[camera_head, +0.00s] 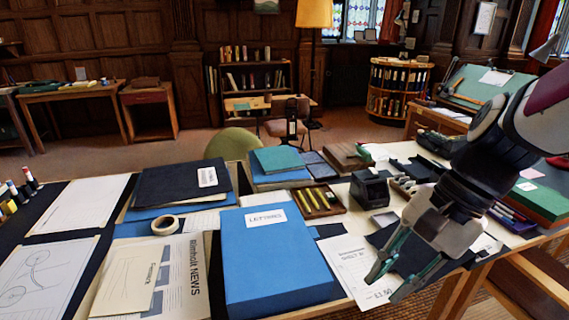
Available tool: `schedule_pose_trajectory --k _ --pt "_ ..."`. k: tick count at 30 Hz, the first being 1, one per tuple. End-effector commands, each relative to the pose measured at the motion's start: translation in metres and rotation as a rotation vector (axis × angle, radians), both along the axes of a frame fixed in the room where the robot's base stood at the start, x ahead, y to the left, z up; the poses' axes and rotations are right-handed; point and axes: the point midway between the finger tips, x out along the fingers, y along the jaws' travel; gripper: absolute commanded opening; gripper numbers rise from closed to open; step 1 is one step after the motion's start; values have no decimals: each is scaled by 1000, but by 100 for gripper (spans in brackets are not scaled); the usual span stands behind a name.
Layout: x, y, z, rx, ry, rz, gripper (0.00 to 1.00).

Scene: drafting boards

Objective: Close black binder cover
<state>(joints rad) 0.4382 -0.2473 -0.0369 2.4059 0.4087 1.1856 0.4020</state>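A black binder (183,181) with a small white label lies at the back left of the table, on top of blue folders. Its cover looks flat or nearly so; I cannot tell whether it is fully shut. My gripper (385,288) hangs at the front right, over a printed white sheet (358,264). Its two fingers are apart with nothing between them.
The blue box (272,262) stands front centre. A tape roll (165,225), a newspaper (183,275) and a tray of yellow tools (318,201) lie around. A black block (369,188) stands behind my gripper. The table is crowded.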

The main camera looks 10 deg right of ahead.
Motion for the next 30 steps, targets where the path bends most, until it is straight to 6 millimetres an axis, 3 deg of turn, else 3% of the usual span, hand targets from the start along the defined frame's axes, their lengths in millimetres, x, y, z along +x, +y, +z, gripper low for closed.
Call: schedule_pose_trajectory --k 1,5,11,18,24,30 --pt "11 -7 -13 62 53 -104 22" --pt "34 -25 -34 228 175 -369 22" --pt "69 -65 -66 503 352 -763 22" --pt "98 -139 -114 873 540 -1200 22" --pt "101 -216 -163 1228 674 -1517 22" --pt "78 -294 -222 1622 775 -1762 22"
